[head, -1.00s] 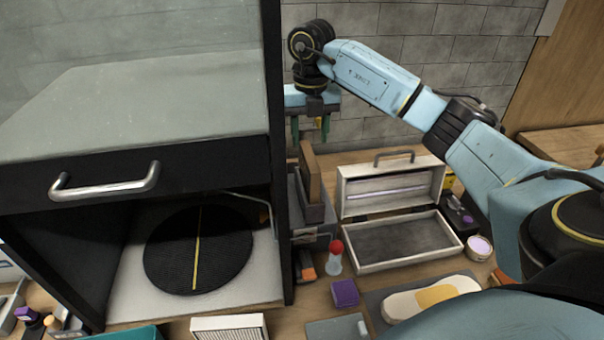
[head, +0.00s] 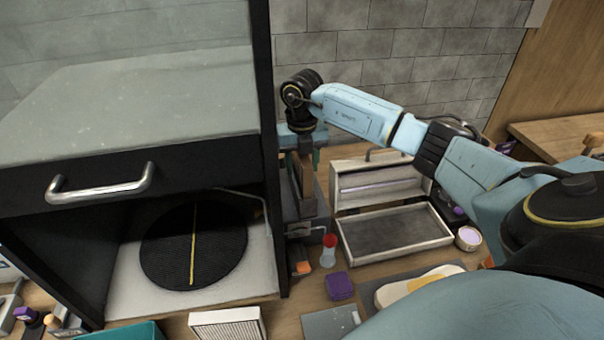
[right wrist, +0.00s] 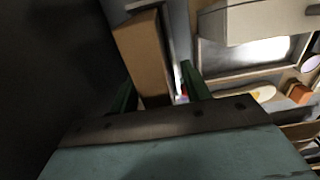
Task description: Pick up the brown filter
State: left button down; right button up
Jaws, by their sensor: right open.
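The brown filter (head: 304,184) is a thin upright brown panel standing in a grey holder just right of the black cabinet. In the right wrist view the brown filter (right wrist: 144,52) runs between the two green fingers. My right gripper (head: 301,160) is over the filter's top, pointing down, with its fingers open on either side. In the right wrist view my right gripper (right wrist: 160,86) shows a gap between the right finger and the filter; whether the left finger touches it I cannot tell. My left gripper is not in view.
The black cabinet (head: 268,120) stands close left of the gripper, with a round black disc (head: 222,245) inside. An open white box (head: 395,255) stands to the right. A red-capped bottle (head: 329,252) and a purple block (head: 340,286) are in front. A grey brick wall is behind.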

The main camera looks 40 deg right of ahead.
jog(key=c, duration=1)
